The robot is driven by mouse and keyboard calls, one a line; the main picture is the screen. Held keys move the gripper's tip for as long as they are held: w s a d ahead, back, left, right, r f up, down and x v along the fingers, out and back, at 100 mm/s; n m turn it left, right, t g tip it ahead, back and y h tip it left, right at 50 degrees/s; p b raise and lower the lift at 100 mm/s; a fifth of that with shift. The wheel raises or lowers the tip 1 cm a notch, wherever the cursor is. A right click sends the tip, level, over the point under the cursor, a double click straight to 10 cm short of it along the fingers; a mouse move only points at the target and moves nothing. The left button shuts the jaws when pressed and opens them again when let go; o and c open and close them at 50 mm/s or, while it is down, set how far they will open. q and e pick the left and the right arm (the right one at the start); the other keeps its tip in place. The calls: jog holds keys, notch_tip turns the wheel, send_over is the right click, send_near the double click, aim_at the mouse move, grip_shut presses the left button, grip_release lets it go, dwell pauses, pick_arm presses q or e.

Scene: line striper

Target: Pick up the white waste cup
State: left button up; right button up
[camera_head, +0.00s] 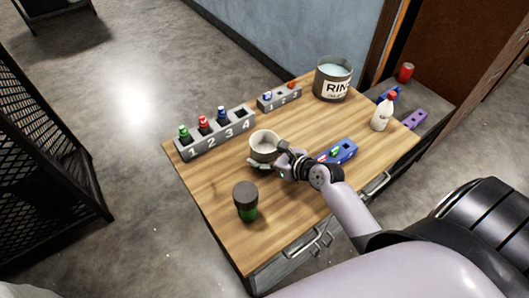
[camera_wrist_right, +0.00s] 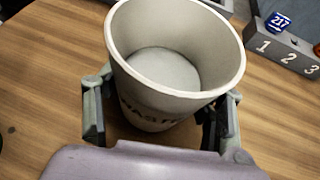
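The white waste cup (camera_head: 264,146) stands upright on the wooden table, near its middle. In the right wrist view the cup (camera_wrist_right: 165,68) fills the centre, looks empty, and has partly hidden dark lettering on its side. My right gripper (camera_head: 268,164) is low at the cup's near side. In the right wrist view its fingers (camera_wrist_right: 160,118) are on either side of the cup, with small gaps seeming to show between them and its wall, so it looks open around the cup. My left gripper is not in view.
A numbered rack (camera_head: 216,134) with several small bottles stands behind left, a smaller rack (camera_head: 279,97) behind. A rinse tub (camera_head: 333,80) is at the back. A dark-lidded jar (camera_head: 246,202) stands in front, a blue tray (camera_head: 337,152) right, a white bottle (camera_head: 382,115) far right.

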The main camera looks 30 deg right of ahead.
jog(key=c, duration=0.8)
jog(key=shift+r, duration=0.1)
